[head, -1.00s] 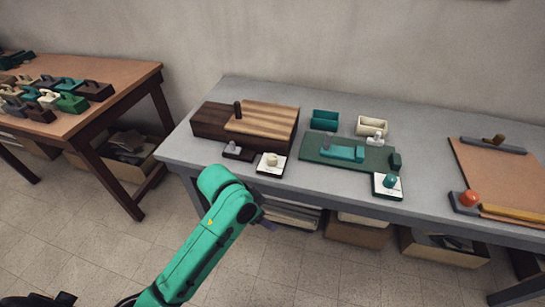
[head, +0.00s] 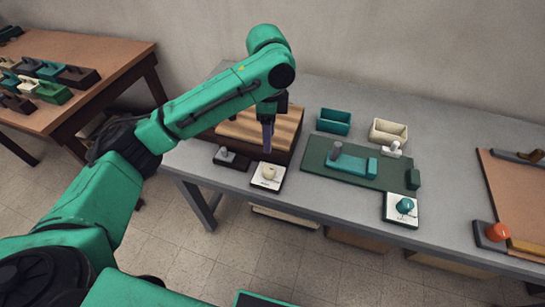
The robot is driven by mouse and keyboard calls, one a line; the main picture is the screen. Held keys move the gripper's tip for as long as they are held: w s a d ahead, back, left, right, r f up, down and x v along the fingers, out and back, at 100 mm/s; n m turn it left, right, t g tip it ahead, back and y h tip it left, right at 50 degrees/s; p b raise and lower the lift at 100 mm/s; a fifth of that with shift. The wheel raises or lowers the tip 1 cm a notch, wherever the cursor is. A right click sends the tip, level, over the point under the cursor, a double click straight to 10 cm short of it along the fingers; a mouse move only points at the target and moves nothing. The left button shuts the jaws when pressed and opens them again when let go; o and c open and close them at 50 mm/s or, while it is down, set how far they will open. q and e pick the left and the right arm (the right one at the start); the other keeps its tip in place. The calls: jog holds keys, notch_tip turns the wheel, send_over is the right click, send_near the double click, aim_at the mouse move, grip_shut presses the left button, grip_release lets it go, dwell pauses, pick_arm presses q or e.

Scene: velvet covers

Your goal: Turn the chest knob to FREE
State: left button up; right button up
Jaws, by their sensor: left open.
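The chest (head: 237,132) is a dark wooden box with a striped lid, at the back left of the grey table, partly hidden behind my arm. In front of it, a round cream knob (head: 268,173) stands on a white plate with small dark marks I cannot read. I take it for the chest knob. My left gripper (head: 268,143) points down above and just behind this knob, apart from it. Its fingers appear nearly edge-on. My right gripper is out of view.
A dark block with a grey peg (head: 226,156) sits left of the knob. To the right are a green board (head: 318,152), a teal bin (head: 334,121), a cream bin (head: 388,132) and a teal knob (head: 405,205). Bare table lies between the knobs.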

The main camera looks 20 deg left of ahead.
aim_at(269, 168)
pick_arm(q)
jog(key=s+f, duration=0.2)
jog(key=f, duration=0.1)
jog(key=shift+f, duration=0.3)
notch_tip(269, 168, down, 3)
jog(key=shift+w+r, duration=0.15)
jog(key=f, duration=0.5)
jog(key=shift+w+f, duration=0.35)
jog(key=shift+w, duration=0.05)
jog(key=shift+s+f, duration=0.1)
jog(key=shift+f, duration=0.25)
grip_shut()
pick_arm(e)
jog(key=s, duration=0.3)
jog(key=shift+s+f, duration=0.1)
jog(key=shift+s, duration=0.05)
